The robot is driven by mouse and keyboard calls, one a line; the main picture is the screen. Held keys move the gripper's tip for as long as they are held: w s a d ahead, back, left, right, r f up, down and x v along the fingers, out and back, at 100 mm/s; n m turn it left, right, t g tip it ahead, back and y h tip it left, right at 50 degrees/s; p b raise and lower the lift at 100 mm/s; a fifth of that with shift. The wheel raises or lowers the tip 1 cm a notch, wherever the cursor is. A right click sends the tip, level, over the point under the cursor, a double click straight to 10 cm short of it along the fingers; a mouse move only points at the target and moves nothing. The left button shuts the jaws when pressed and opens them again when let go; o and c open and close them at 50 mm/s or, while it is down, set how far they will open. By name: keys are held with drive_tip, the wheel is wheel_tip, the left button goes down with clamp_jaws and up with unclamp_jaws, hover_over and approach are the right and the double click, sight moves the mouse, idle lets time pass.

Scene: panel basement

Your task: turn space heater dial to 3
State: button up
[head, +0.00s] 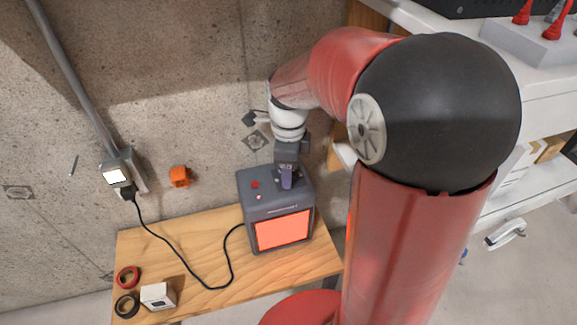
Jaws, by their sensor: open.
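The space heater (255,212) is a dark grey box on the wooden bench, with a glowing orange-red front panel. Its top carries a red button and a small light-coloured spot on the left. My gripper (287,180) points down over the right part of the heater's top, at or just above it. The jaws are open, though small in this view. I cannot clearly make out the dial, and its setting cannot be read; the gripper covers that part of the top. I cannot tell whether the fingers touch it.
The wooden bench (190,240) stands against a concrete wall. A black cord (176,264) runs from the heater to a wall outlet (116,176). Red tape (128,278), black tape (127,305) and a white box (158,296) lie at the bench's left. A white shelf unit (545,90) stands right.

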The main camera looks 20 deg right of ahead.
wheel_tip(320, 180, up, 8)
drive_tip(key=shift+f+p, duration=0.2)
drive_tip(key=shift+p, duration=0.15)
drive_tip(key=shift+r, duration=0.1)
drive_tip(key=shift+s+r, duration=0.1)
drive_tip(key=s+r+n+t, duration=0.1)
drive_tip(key=s+n+t, duration=0.4)
drive_tip(key=s+n, duration=1)
drive_tip(key=shift+s+r+n+t, duration=0.3)
drive_tip(key=shift+s+n, duration=0.1)
drive_tip(key=shift+n, duration=3.3)
drive_tip(key=shift+a, duration=0.1)
